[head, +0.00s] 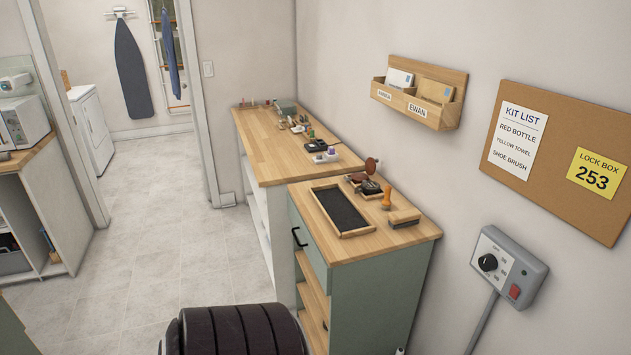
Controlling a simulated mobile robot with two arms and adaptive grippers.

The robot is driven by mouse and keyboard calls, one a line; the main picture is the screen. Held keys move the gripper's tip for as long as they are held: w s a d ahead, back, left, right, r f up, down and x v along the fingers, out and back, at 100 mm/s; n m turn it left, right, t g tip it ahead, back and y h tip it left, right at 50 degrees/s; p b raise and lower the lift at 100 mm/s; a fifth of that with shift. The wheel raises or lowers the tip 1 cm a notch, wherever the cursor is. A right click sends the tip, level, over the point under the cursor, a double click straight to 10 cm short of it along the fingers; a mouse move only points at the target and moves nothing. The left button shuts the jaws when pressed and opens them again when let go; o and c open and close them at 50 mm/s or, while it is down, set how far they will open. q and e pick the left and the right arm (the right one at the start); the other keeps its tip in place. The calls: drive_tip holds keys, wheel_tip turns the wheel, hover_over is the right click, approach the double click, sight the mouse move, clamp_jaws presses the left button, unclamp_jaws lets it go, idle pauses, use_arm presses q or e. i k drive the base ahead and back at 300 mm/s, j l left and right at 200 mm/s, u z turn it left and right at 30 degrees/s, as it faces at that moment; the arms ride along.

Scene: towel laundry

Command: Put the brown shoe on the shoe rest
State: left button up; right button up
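I cannot make out a brown shoe for certain in the head view. A small dark reddish-brown item (370,187) lies on the near green cabinet's wooden top, too small to identify surely. Behind it stands a round brown disc (372,166), like a raised tin lid. A shallow wooden tray with a dark mat (341,208) lies on the left of the same top and looks empty. I cannot tell whether it is the shoe rest. Neither of my grippers shows in this view.
The green cabinet (375,290) also holds an orange-handled tool (387,198) and a brush-like wooden block (404,217). A longer wooden counter (275,150) with several small items adjoins it behind. A switch box (509,266) is on the right wall. The tiled floor (160,240) left is clear.

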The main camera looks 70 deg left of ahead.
sight(339, 209)
drive_tip(key=u, duration=1.65)
drive_tip(key=i+j+u, duration=0.15)
drive_tip(key=u, duration=0.2)
drive_tip(key=i+u, duration=0.7)
drive_tip(key=i, duration=0.5)
